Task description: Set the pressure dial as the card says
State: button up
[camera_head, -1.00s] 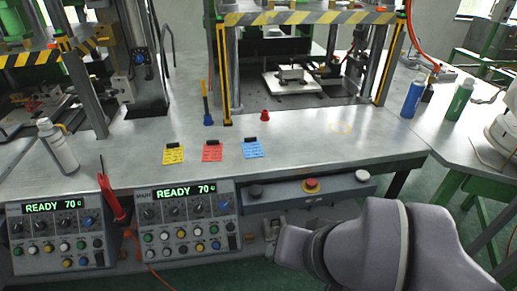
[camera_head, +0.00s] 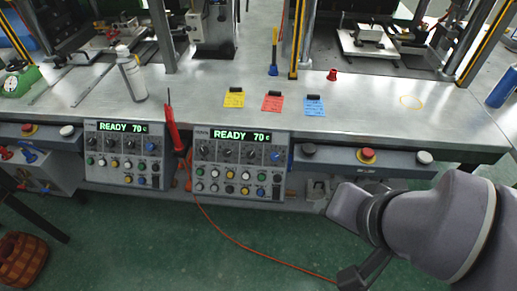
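Two control panels hang on the front of the bench, a left panel (camera_head: 125,168) and a right panel (camera_head: 238,178). Each has a green display reading READY 70 C, a row of dark dials with a blue one at the right, and coloured buttons below. The dial scales are too small to read. A yellow card (camera_head: 234,100), a red card (camera_head: 272,103) and a blue card (camera_head: 314,107) lie on the bench top; their writing is not legible. My grey arm reaches in from the right, right of the panels. No clear gripper fingers show at its dark end near the bottom edge.
A red-handled tool (camera_head: 172,125) hangs between the panels, with an orange cable trailing on the floor. A button box (camera_head: 372,160) is right of the right panel. The green floor in front is mostly open.

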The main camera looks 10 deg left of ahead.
aim_at(205, 151)
jog(key=i+j, duration=0.1)
jog(key=j, duration=0.45)
jog(key=i+j, duration=0.15)
jog(key=j, duration=0.4)
jog(key=i+j+z, duration=0.1)
jog(key=j, duration=0.45)
jog(key=i+j, duration=0.1)
jog(key=j, duration=0.45)
jog(key=i+j, duration=0.1)
jog(key=j, duration=0.45)
jog(key=i+j, duration=0.1)
jog(key=j, duration=0.45)
jog(key=z, duration=0.05)
